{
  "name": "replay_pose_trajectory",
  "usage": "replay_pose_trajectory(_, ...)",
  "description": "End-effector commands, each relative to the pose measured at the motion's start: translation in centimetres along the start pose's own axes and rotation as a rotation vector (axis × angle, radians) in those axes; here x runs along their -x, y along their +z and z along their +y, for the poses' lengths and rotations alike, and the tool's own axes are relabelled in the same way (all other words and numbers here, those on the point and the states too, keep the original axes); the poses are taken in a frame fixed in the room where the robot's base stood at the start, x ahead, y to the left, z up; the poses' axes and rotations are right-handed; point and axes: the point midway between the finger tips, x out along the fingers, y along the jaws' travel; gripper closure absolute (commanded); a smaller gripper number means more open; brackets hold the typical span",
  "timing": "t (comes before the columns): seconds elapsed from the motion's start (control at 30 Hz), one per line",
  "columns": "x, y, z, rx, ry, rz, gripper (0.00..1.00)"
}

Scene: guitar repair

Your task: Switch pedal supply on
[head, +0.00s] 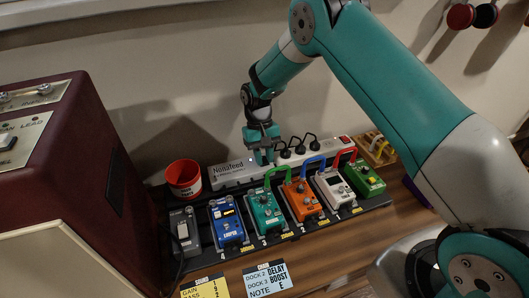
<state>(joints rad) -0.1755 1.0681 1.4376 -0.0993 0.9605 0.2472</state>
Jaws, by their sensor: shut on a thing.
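The pedal supply (232,171) is a long white power strip marked "Nonafeed" behind the row of pedals. A red switch (345,141) sits near its right end; I cannot tell its position. Several black plugs (299,149) with looped cords stand in its middle. My gripper (264,157) points down at the strip, left of the visible plugs and well left of the red switch. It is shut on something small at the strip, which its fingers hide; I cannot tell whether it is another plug.
Blue (229,222), teal (265,212), orange (301,199), white (334,187) and green (366,180) pedals stand on a black board, with coloured arched handles close to the strip. A red cup (184,178) is at left. A maroon amplifier (105,170) fills the left side.

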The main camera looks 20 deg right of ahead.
Motion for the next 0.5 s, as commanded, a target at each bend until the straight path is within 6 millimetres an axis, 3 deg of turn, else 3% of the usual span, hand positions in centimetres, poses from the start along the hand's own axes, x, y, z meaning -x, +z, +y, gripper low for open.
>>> replay_pose_trajectory(0.17, 0.01, -0.02, 0.01, 0.000, 0.000, 0.002, 1.00)
replay_pose_trajectory(0.2, 0.02, -0.02, 0.01, 0.000, 0.000, 0.002, 0.72)
replay_pose_trajectory(0.3, 0.01, -0.02, 0.01, 0.000, 0.000, 0.002, 0.51)
replay_pose_trajectory(0.5, 0.02, -0.01, 0.02, 0.000, 0.000, 0.002, 0.51)
